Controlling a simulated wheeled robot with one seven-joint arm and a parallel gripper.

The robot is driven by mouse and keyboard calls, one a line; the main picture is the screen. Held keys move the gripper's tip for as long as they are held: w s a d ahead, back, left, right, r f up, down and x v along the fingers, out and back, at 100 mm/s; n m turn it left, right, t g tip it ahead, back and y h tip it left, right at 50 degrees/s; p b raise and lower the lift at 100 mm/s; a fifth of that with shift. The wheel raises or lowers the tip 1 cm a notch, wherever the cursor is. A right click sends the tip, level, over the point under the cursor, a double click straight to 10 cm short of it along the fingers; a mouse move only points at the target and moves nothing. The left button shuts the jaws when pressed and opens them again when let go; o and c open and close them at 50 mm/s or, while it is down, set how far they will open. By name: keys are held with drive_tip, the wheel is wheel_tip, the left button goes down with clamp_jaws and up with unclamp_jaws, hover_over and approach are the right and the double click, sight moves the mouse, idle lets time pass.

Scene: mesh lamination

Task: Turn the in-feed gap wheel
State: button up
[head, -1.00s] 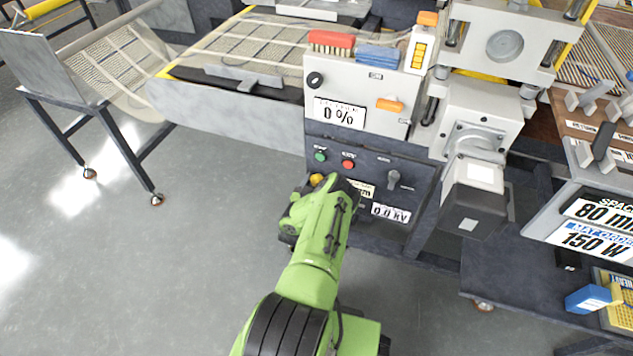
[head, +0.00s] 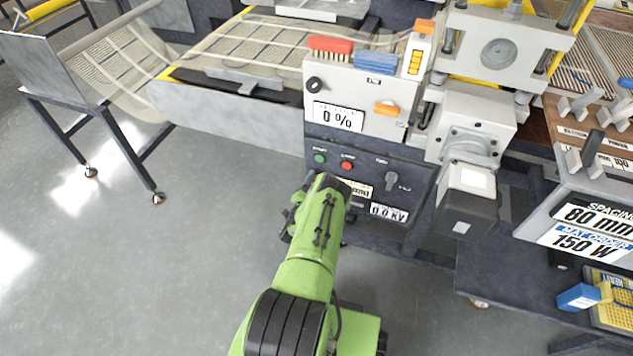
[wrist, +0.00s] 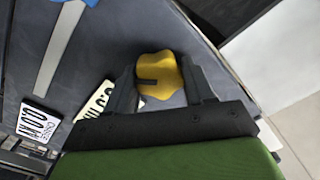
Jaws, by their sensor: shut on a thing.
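The in-feed gap wheel is a yellow lobed knob (wrist: 160,78) on the dark machine panel in the wrist view. A short dark mark shows on its face. My gripper (wrist: 158,68) has one dark finger on each side of the knob and is shut on it. In the head view my green wrist covers the knob and the fingers. A gap readout plate (head: 358,188) is partly covered by my wrist there. In the wrist view a readout plate (wrist: 95,103) is partly hidden behind the left finger.
Above my wrist the panel has a green button (head: 319,158), a red button (head: 347,166) and a grey selector (head: 391,181). A "0.0 kV" plate (head: 389,212) sits to the right. A grey motor housing (head: 465,205) juts out farther right.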

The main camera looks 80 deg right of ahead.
drive_tip(key=shift+m, duration=0.7)
drive_tip(key=o, duration=1)
drive_tip(key=shift+c, duration=0.2)
drive_tip(key=shift+f, duration=0.1)
